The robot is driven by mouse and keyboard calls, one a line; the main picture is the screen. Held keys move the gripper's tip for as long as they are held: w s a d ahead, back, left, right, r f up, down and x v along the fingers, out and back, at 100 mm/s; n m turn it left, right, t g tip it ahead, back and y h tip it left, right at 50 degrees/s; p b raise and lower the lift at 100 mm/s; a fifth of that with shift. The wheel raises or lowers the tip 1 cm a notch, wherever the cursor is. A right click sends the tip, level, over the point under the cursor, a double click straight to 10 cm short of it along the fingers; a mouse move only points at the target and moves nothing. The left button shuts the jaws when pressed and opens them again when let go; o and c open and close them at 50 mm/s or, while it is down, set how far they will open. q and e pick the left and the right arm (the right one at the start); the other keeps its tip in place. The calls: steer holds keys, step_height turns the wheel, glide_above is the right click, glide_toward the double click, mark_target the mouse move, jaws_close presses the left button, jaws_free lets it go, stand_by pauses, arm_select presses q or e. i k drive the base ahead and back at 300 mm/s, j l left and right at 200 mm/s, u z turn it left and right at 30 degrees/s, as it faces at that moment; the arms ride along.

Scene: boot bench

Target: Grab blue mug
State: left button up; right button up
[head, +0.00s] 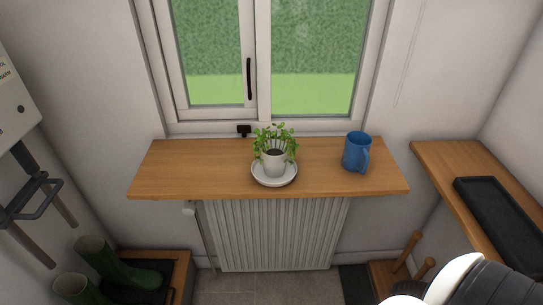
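The blue mug (355,151) stands upright on the right part of the wooden shelf (204,176) under the window. Its handle is at its front right side. No gripper touches it. Part of my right arm, white and black, shows at the bottom right corner, well below and to the right of the mug. Its fingertips are not in view. My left gripper is not in view.
A potted plant (274,157) on a white saucer (274,180) stands left of the mug. A radiator (275,235) is below the shelf. At right, a wooden bench (447,165) holds a black tray (488,187). Green boots (128,268) are at lower left.

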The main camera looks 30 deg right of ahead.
mark_target(355, 158)
steer(key=k+l+z, duration=0.15)
steer(key=z, duration=1.4)
steer(key=i+j+u, duration=0.1)
steer(key=j, duration=0.3)
steer(key=j+u, duration=0.1)
steer(key=j, duration=0.3)
steer(key=i+j, duration=0.2)
steer(key=j, duration=0.15)
steer(key=i+j+u, duration=0.15)
steer(key=j, duration=0.25)
steer(key=k, duration=0.05)
